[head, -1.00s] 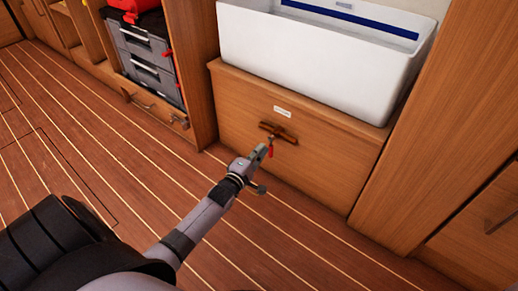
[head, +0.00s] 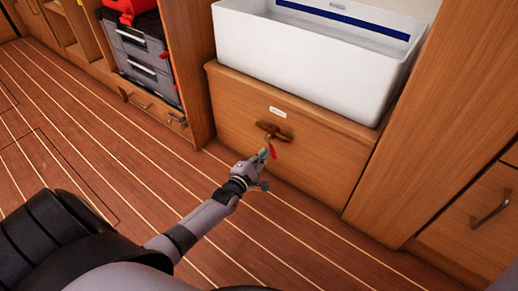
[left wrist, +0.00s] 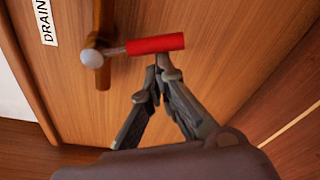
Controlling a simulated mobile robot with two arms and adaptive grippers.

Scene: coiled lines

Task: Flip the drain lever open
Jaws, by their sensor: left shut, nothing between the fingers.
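The drain lever has a red handle (head: 272,152) pointing down from a brown pipe (head: 275,132) on the wooden cabinet front. In the left wrist view the red handle (left wrist: 157,44) stands roughly crosswise to the pipe (left wrist: 103,35), with a pale round pivot (left wrist: 92,58) at its base. My left gripper (head: 265,155) is at the left side of the handle. In the left wrist view its fingertips (left wrist: 158,70) are shut and empty at the handle's edge, near its free end. I cannot tell whether they touch. My right gripper is not in view.
A white "DRAIN" label (left wrist: 44,20) is beside the pipe. A white basin (head: 300,65) sits on top of the cabinet (head: 310,160). Grey cases (head: 145,60) stand on a shelf at the left. A wooden cabinet with a handle (head: 490,208) is at the right. The plank floor in front is clear.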

